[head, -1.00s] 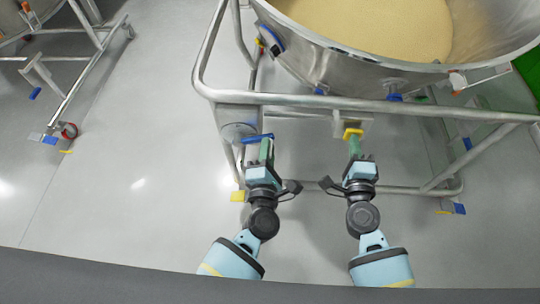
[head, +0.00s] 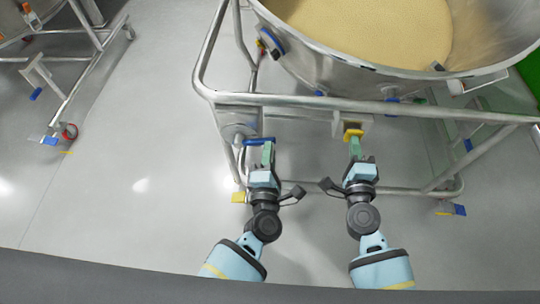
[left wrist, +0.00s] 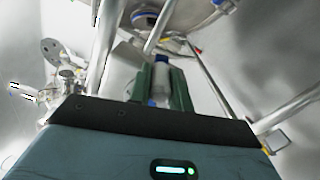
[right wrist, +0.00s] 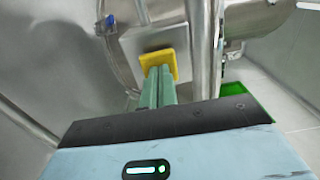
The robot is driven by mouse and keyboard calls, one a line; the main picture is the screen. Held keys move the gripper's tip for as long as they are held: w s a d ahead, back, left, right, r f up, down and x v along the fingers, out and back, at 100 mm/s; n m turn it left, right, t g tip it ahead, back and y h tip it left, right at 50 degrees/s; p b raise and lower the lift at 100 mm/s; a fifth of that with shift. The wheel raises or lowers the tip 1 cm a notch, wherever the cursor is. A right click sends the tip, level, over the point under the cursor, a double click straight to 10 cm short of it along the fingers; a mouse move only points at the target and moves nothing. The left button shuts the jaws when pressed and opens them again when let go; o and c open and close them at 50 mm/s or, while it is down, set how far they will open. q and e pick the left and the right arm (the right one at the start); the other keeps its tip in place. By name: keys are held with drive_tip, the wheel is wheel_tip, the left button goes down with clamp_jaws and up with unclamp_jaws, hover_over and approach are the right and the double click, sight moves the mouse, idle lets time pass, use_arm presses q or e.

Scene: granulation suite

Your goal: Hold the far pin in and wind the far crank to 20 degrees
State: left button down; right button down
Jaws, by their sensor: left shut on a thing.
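The blue crank handle (head: 259,140) is at the lower left of the steel tub's frame. My left gripper (head: 267,153) is shut on it. In the left wrist view, the green fingers (left wrist: 160,88) close around a blue and grey grip (left wrist: 161,66). The yellow pin head (head: 353,132) is on a bracket under the frame's front rail, to the right of the crank. My right gripper (head: 356,147) has its fingers together at the pin head. In the right wrist view, the shut fingertips (right wrist: 158,75) meet the yellow head (right wrist: 159,60), seemingly touching; the shaft behind it is hidden.
The steel tub (head: 370,58) holding pale powder sits on a tubular frame with a front rail (head: 400,102). A similar frame (head: 88,60) stands at the left. Grey floor (head: 150,150) between them is clear. A green object (head: 528,75) is at the right edge.

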use_arm(q)
drive_tip(key=shift+f, duration=0.35)
use_arm(e)
drive_tip(key=shift+s, duration=0.1)
idle(1.1)
use_arm(q)
drive_tip(key=shift+w+r, duration=0.1)
use_arm(e)
drive_tip(key=s, duration=0.7)
drive_tip(key=shift+s, duration=0.4)
idle(0.5)
use_arm(q)
drive_tip(key=c, duration=1.1)
unclamp_jaws()
